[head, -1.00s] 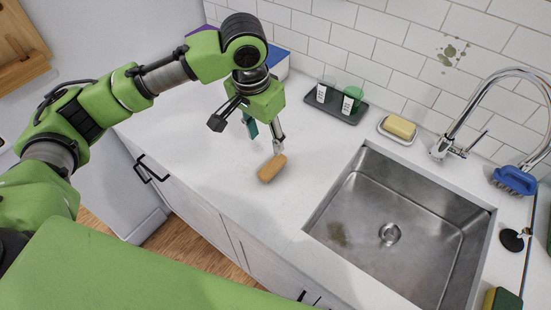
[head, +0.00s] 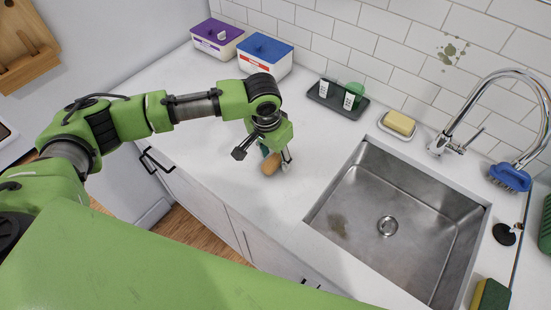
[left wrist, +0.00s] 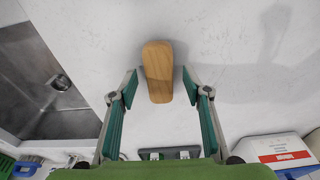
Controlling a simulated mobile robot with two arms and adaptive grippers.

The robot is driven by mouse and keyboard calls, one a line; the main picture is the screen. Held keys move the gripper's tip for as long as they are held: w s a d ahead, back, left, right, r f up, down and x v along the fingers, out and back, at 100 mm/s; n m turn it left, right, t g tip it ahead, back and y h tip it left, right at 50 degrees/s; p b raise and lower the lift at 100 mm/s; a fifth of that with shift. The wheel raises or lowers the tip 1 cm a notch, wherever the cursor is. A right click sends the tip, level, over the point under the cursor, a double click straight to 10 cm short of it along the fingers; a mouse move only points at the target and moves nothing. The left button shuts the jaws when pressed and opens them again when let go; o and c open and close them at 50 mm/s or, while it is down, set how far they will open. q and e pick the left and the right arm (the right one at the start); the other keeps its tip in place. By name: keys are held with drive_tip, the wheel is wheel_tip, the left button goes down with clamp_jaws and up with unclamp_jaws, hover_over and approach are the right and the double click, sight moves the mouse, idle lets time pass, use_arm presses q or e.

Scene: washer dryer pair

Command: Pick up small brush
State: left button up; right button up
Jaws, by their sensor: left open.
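The small brush shows as a light wooden block with rounded ends (head: 271,164), lying on the white counter left of the sink. Its bristles are hidden. It also shows in the left wrist view (left wrist: 157,65), lengthwise ahead of the gripper. My left gripper (head: 277,159) is open and low over the counter at the brush. In the left wrist view its two fingertips (left wrist: 160,83) stand on either side of the brush's near part, with a gap on each side. My right gripper is not in view.
The steel sink (head: 345,188) opens to the right, with a faucet (head: 440,146) behind it. A dark tray with two cups (head: 338,99), a yellow soap on a dish (head: 399,123) and purple (head: 217,36) and blue-lidded (head: 265,55) boxes stand along the wall. A blue scrub brush (head: 510,177) lies right.

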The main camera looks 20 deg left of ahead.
use_arm(q)
drive_tip(key=c, duration=1.2)
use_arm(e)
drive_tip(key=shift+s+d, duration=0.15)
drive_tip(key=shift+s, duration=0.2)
use_arm(q)
drive_tip(key=shift+r, duration=0.1)
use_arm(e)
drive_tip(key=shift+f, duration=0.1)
